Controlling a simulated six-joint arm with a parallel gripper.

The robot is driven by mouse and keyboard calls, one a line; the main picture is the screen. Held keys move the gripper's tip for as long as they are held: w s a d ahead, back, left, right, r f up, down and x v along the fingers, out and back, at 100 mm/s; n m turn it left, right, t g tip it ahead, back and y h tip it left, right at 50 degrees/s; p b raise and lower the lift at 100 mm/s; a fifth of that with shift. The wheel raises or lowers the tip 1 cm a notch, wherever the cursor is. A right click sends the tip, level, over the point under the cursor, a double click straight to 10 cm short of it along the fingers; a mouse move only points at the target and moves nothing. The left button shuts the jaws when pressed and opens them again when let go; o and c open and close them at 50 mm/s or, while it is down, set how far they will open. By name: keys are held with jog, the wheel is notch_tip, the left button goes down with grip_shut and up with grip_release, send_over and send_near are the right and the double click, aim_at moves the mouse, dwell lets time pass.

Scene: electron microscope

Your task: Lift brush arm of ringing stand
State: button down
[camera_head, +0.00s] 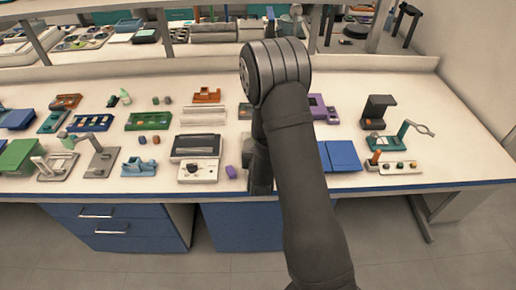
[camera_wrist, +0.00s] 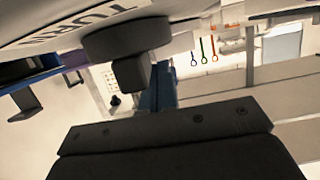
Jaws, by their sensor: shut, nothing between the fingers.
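I cannot tell for sure which piece is the ringing stand. A grey stand with an upright plate (camera_head: 100,158) and a greenish arm (camera_head: 75,139) reaching left stands at the left front of the bench. A green-based stand (camera_head: 386,144) with a raised arm ending in a ring (camera_head: 422,129) is at the right. My gripper (camera_head: 261,185) is low over the bench's front middle, apart from both stands, partly hidden by my arm. It is shut and empty. Its dark body (camera_wrist: 170,138) fills the bottom of the wrist view.
A grey device with a dark panel (camera_head: 200,147), a purple block (camera_head: 231,172) and blue cases (camera_head: 340,156) lie around my gripper. A black stand (camera_head: 376,110) is at the right. The bench's right end is clear.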

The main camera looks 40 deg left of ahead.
jog(key=shift+r, duration=1.2)
jog(key=shift+w+a+r, duration=0.1)
jog(key=shift+r, duration=1.05)
jog(key=shift+w+a+r, duration=0.2)
jog(key=shift+r, duration=0.35)
jog(key=shift+w+a+r, duration=0.15)
jog(key=shift+r, duration=0.4)
